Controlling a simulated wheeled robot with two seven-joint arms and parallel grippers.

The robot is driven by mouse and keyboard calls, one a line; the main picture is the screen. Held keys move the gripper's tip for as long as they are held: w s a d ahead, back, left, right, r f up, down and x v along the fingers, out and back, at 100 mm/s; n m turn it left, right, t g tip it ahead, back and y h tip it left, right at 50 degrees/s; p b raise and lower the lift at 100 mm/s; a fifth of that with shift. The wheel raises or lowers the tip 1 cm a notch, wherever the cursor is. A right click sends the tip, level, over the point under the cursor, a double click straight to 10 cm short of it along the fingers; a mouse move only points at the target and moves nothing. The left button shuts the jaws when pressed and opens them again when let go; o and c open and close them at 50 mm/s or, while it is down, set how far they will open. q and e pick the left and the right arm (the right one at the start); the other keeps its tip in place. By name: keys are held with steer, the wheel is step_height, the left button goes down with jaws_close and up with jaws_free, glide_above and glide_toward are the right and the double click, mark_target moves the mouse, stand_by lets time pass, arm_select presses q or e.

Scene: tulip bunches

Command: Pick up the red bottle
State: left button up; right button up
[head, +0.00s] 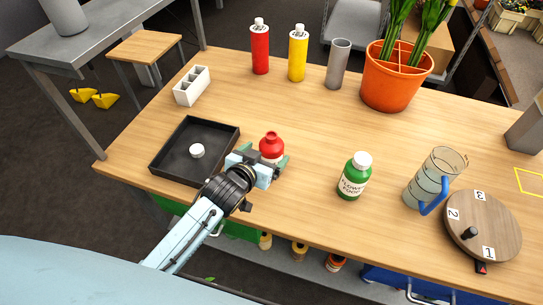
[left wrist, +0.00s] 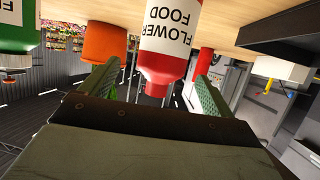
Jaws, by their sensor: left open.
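The red bottle (head: 271,145) stands on the wooden table, right of the black tray. In the left wrist view the red bottle (left wrist: 168,62) appears upside down, with a white FLOWER FOOD label and a red neck without a cap. My left gripper (head: 265,160) is open around it, and hides its lower part in the head view. In the left wrist view its two green fingers stand either side of the bottle, with a gap at each side. Whether a finger touches it I cannot tell. My right gripper is not in view.
The black tray (head: 166,177) holds a white cap (head: 197,151). A green bottle (head: 354,177), a jug (head: 434,178) and a numbered wooden disc (head: 482,226) stand to the right. Behind are a white rack (head: 191,86), another red bottle (head: 260,47), a yellow bottle (head: 298,54) and an orange pot (head: 394,82).

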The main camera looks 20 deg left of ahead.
arm_select(q)
steer(key=shift+f+b+x, duration=0.15)
steer(key=shift+b+x, duration=0.1)
steer(key=shift+x, duration=1.2)
steer(key=shift+f+b+x, duration=0.1)
steer(key=shift+b+x, duration=0.1)
steer(key=shift+x, duration=1.25)
steer(key=shift+s+a, duration=0.1)
steer(key=shift+a, duration=0.1)
steer(key=shift+r, duration=0.1)
steer(key=c, duration=1.2)
